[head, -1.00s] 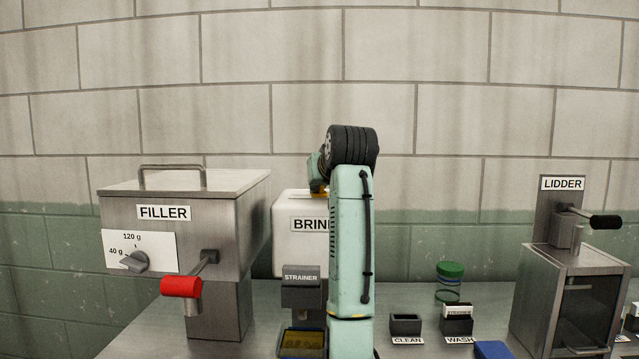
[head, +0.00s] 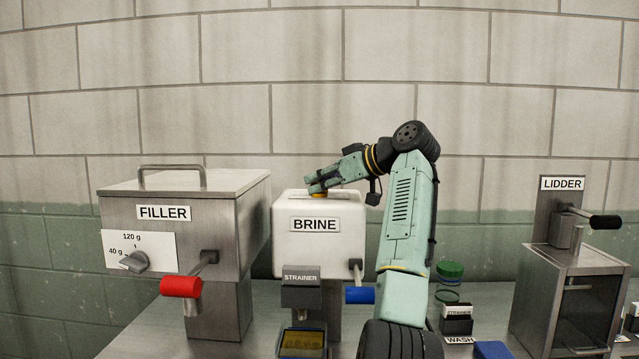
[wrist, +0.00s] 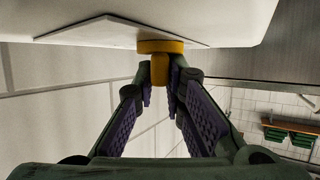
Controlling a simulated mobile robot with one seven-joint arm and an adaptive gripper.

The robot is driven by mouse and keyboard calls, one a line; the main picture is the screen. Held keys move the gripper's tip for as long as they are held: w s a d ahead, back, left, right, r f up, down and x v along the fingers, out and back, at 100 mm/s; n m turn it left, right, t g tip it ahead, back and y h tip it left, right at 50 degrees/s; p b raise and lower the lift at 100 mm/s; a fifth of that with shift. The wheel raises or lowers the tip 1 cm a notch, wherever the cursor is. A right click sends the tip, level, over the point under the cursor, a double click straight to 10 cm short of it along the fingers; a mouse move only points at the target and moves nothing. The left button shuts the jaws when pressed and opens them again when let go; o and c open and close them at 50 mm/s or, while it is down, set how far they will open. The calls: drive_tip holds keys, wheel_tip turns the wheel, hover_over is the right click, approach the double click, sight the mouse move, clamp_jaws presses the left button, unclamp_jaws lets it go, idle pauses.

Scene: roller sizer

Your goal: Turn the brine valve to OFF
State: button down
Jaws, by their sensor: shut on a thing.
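The brine tank (head: 330,255) is a white box labelled BRINE, left of centre in the head view. In the wrist view a yellow knob (wrist: 160,46), apparently the brine valve, sticks out from the white tank surface (wrist: 230,22). My gripper (wrist: 159,84) is shut on the knob's narrow yellow stem, with a fingertip on each side. No OFF marking is visible.
The filler (head: 225,225) with its red-handled lever (head: 181,287) stands left of the tank. A blue-handled lever (head: 360,295) and the strainer (head: 301,289) are in front. The lidder (head: 565,300) stands at the far right. A tiled wall is behind.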

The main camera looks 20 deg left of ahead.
drive_tip(key=shift+n+g, duration=0.6)
drive_tip(key=shift+g, duration=0.1)
idle(0.4)
drive_tip(key=c, duration=1.7)
unclamp_jaws()
drive_tip(key=shift+o, duration=0.2)
drive_tip(key=v, duration=0.7)
drive_tip(key=shift+d, duration=0.25)
